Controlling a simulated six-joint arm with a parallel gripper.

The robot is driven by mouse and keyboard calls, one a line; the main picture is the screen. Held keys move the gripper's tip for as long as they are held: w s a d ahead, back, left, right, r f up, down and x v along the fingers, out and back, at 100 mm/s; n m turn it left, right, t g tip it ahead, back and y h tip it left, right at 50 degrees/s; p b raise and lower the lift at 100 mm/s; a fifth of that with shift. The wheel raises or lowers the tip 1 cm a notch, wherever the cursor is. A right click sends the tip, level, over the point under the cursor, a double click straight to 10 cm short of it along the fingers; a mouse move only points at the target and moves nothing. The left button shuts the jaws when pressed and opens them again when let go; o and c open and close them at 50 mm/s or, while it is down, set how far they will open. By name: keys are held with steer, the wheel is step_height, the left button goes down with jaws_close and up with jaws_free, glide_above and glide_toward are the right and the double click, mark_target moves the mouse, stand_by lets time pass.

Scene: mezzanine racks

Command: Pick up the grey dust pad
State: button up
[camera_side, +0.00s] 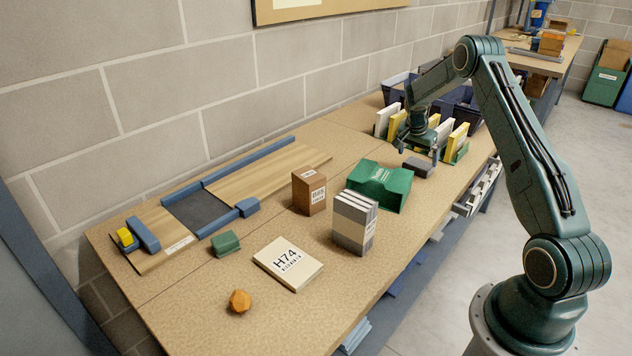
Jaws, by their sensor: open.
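The grey dust pad (418,168), a small dark grey block, lies on the wooden bench just right of the green box. My gripper (417,158) is open above the pad, pointing down with its fingers spread. The pad appears to sit below and between the fingers; I cannot tell whether either finger touches it.
The green box (380,185) stands close to the pad's left. A rack of white and yellow cards (455,142) stands behind my gripper, with dark bins (462,108) beyond. A brown box (309,191) and grey-banded stack (353,222) stand nearer. The bench's right edge is close.

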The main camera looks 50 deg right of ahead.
mark_target(417, 164)
steer(key=shift+x, duration=2.45)
steer(key=shift+a, duration=0.1)
steer(key=c, duration=0.8)
